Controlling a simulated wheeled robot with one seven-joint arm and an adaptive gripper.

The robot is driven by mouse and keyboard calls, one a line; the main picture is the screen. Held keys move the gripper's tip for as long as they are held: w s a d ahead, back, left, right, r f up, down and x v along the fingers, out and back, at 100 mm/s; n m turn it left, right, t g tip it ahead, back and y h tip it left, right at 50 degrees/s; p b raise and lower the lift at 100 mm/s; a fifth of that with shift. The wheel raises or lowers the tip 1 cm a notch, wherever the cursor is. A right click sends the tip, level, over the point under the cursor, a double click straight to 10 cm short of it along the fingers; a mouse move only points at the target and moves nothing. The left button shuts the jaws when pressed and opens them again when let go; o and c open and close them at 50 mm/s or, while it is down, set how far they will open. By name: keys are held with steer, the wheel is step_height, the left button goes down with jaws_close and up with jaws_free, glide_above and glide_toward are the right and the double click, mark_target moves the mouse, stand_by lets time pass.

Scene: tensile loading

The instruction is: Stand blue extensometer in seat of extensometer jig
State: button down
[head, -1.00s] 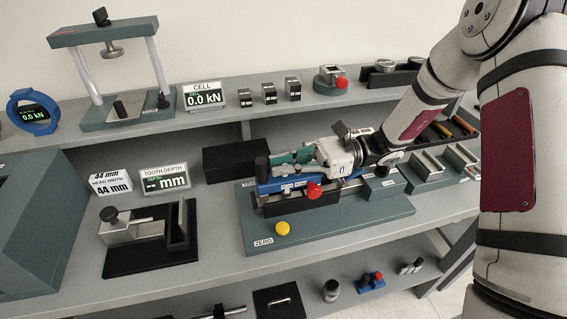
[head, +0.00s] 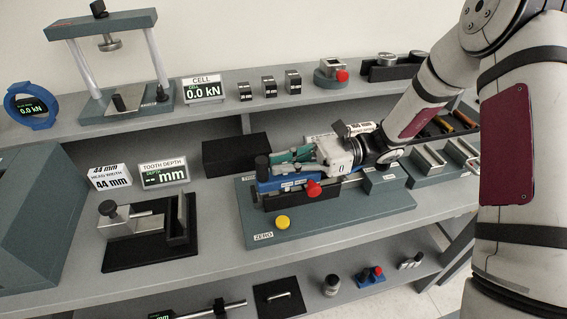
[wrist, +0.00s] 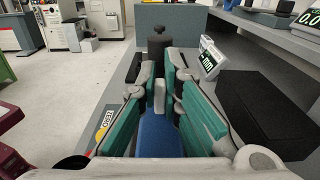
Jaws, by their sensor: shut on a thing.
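The blue extensometer (head: 266,184) lies level along the jig, with the black knob (head: 262,165) at its left end. It also shows as a blue body (wrist: 158,137) in the wrist view. My gripper (head: 312,158) is shut on it from the right; its green fingers (wrist: 165,92) lie along both sides. The extensometer jig (head: 345,221) is a grey-green base with a black channel, a red knob (head: 313,188) and a yellow ZERO button (head: 283,222). The extensometer is at the channel; my gripper and the channel wall hide whether its underside touches the seat.
A black block (head: 236,154) stands behind the jig. The tooth depth display (head: 164,174) and a black-based gauge (head: 150,238) are to the left. Grey trays (head: 428,165) stand close on the right. The bench front by the jig is clear.

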steer(key=shift+s+f, duration=0.15)
steer(key=shift+f, duration=0.1)
steer(key=c, duration=1.7)
jaws_free()
steer(key=shift+f, duration=0.1)
